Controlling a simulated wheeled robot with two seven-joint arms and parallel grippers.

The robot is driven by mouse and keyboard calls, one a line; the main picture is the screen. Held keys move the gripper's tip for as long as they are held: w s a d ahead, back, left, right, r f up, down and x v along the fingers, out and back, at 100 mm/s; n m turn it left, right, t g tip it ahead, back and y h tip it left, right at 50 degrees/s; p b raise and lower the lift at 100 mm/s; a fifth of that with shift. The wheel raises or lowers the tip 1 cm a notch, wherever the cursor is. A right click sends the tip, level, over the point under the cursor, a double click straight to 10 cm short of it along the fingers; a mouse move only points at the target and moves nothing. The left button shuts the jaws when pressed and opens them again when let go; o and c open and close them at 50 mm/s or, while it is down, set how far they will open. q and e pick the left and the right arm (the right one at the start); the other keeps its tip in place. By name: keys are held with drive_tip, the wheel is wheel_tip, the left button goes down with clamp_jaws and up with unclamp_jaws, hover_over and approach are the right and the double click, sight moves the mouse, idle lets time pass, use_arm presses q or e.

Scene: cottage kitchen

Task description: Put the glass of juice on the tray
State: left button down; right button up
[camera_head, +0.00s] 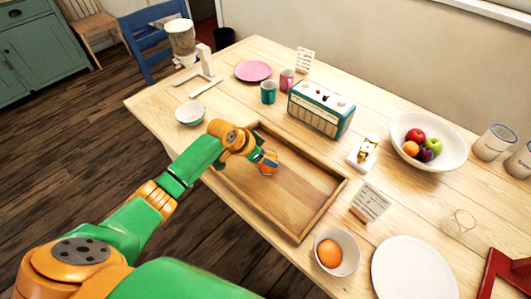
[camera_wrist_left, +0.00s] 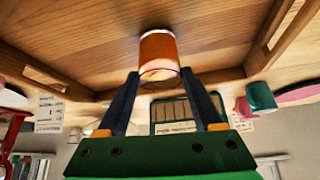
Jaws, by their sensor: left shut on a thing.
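The glass of juice (camera_wrist_left: 160,50) is clear with orange juice in it. My left gripper (camera_head: 266,160) is shut on it, with one finger on each side in the left wrist view. In the head view the glass (camera_head: 268,169) is partly hidden by the gripper. It is inside the outline of the wooden tray (camera_head: 302,201), towards its far left part. It looks upright and close to the tray floor, but I cannot tell whether it touches. The rest of the tray looks empty. My right gripper is not in view.
A green radio (camera_head: 320,110) stands behind the tray. A small bowl with an orange fruit (camera_head: 337,252) and a white plate (camera_head: 412,270) are near the front right. A fruit bowl (camera_head: 428,140) stands at right, and an empty glass (camera_head: 458,222) stands before it.

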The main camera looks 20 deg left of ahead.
use_arm(q)
drive_tip(key=shift+f, duration=0.1)
drive_tip(key=shift+c, duration=0.2)
unclamp_jaws()
drive_tip(key=shift+r, duration=0.25)
drive_tip(key=p+v, duration=0.1)
drive_tip(key=v, duration=1)
drive_tip(key=shift+s+r, duration=0.25)
drive_tip(key=shift+r, duration=0.05)
drive_tip(key=shift+a, duration=0.15)
